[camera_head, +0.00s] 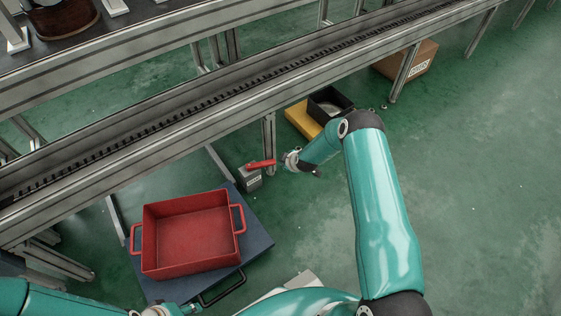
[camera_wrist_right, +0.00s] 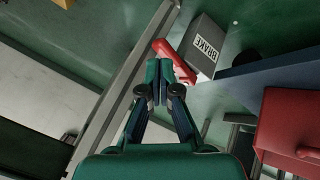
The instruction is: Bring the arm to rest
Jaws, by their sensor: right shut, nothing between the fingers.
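My right arm comes in from the right in the head view and bends down to its wrist, where the small right gripper (camera_head: 287,158) sits just right of a red lever (camera_head: 262,163). The lever is on a grey box (camera_head: 250,181). In the right wrist view, my right gripper (camera_wrist_right: 154,88) is shut and empty, its fingertips close together. Beyond them lie the red lever (camera_wrist_right: 175,60) and the grey box marked BRAKE (camera_wrist_right: 203,48); I cannot tell the exact gap. My left gripper (camera_head: 180,309) shows only partly at the bottom edge, its fingers unclear.
A red open tray (camera_head: 190,268) rests on a blue platform (camera_head: 258,240) with a black handle. A metal conveyor (camera_head: 150,130) crosses behind. Green floor at right is clear.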

